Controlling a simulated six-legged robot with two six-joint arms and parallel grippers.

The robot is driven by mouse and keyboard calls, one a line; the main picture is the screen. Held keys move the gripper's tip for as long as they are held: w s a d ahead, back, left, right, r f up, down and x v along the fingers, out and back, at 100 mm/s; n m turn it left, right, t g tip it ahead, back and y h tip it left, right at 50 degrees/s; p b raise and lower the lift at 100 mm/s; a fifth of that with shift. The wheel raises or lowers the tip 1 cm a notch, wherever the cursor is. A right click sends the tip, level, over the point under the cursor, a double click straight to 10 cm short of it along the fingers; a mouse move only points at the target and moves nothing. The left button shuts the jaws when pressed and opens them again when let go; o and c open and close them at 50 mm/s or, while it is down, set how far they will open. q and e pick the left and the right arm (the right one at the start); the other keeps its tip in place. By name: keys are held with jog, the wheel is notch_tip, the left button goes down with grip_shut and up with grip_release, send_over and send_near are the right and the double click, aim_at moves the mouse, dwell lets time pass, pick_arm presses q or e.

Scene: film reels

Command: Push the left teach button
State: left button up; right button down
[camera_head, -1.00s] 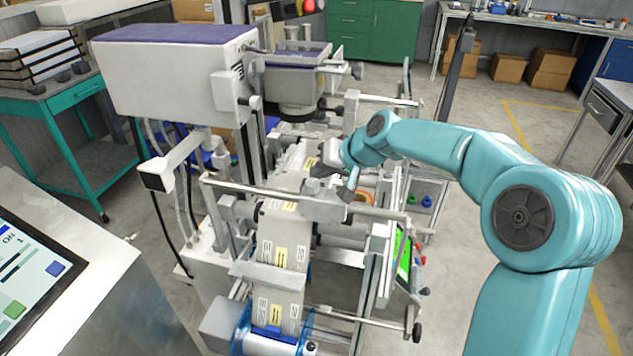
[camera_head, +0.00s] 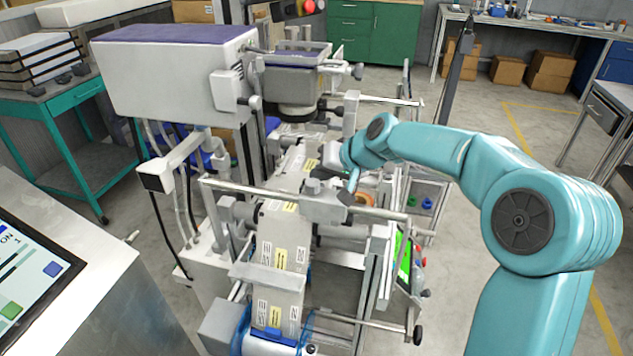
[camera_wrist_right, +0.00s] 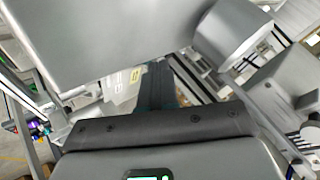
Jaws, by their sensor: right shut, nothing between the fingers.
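The labelling machine stands in the middle of the head view, with a label web (camera_head: 283,240) running through it. A grey sensor block (camera_head: 322,205) sits on the cross rail over the web. I cannot make out the left teach button in either view. My left gripper is not in view.
A large white housing (camera_head: 172,75) overhangs the web at left. A metal cross rail (camera_head: 260,193) lies in front of the gripper. A green-lit screen (camera_head: 403,258) stands at the machine's right side. A touch panel (camera_head: 28,270) is at the left edge. Floor at right is clear.

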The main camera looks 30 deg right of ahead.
jog(key=shift+r+p, duration=0.5)
jog(key=shift+r, duration=0.3)
jog(key=shift+r, duration=0.1)
notch_tip(320, 180, up, 5)
jog(key=p, duration=0.4)
dwell(0.5)
